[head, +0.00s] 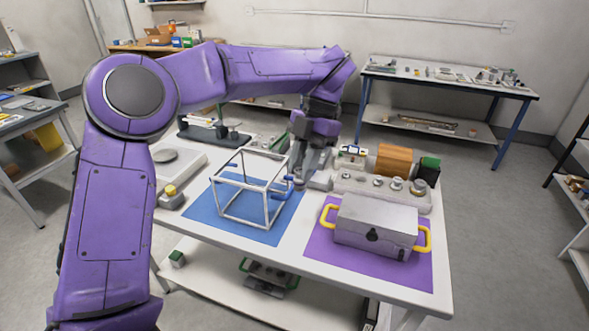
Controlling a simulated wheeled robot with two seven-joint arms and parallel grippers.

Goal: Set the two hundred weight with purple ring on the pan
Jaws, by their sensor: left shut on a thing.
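My left gripper (300,183) points down over the middle of the table, between the white wire frame and the grey weight block (378,198). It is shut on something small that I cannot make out. Several metal weights, one of them a knobbed weight (397,184), stand in the block to the right of the gripper. I cannot make out a purple ring on any weight. A pale scale (184,166) with a round grey pan (165,155) is at the table's left side, well left of the gripper. Nothing stands on that pan. My right gripper is not in view.
The white wire frame (219,208), with blue handles, stands on a blue mat (208,213), close beside the gripper. A metal box (372,222) with yellow handles sits on a purple mat (322,250). A brown block (394,160) stands behind the weights.

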